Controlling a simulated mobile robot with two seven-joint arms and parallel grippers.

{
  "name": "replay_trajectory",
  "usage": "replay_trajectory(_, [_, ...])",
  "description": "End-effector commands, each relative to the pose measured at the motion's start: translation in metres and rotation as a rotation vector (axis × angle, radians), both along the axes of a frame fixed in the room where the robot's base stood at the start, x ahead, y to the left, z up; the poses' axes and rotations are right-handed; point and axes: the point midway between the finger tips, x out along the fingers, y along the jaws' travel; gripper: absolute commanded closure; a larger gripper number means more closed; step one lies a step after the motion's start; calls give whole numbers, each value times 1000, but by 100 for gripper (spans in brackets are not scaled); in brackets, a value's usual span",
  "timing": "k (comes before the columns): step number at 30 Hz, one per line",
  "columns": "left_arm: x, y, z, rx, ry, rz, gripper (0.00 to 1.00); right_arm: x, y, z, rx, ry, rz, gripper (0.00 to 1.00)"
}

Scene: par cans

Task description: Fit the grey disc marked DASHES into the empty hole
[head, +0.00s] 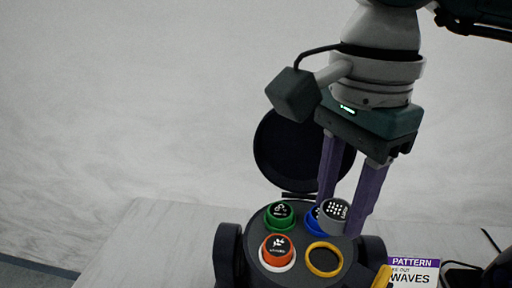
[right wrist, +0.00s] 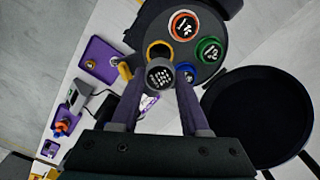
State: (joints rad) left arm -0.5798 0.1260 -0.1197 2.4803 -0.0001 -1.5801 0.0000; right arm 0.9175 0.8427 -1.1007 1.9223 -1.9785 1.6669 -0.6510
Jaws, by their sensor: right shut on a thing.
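My right gripper (head: 340,216) points down with its purple fingers shut on a grey disc (head: 335,212), which has a white pattern on its dark top. The disc is above the round dark holder (head: 303,270), partly over a blue disc (head: 312,221). The empty hole with a yellow ring (head: 324,259) is at the holder's front right, just in front of the grey disc. In the right wrist view the grey disc (right wrist: 160,76) sits between the fingers, and the yellow-ringed hole (right wrist: 154,47) shows just beyond it. My left gripper is not in view.
A green disc (head: 279,214) and an orange disc (head: 277,249) sit in the holder. Its round black lid (head: 285,155) stands open behind. A card (head: 413,273) reading PATTERN and WAVES stands at right, near a yellow piece (head: 382,277). Purple trays (right wrist: 104,60) show in the wrist view.

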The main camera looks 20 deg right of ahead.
Motion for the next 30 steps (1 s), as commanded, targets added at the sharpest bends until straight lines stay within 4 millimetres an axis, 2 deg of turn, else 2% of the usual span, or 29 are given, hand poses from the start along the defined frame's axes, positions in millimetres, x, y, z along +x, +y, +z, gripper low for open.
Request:
replay_trajectory(15, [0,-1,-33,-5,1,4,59,-1,0,-55,0,4,4,100])
replay_trajectory(19, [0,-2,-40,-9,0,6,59,0,0,-57,0,0,4,100])
replay_trajectory(30, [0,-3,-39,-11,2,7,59,0,0,-55,0,1,4,100])
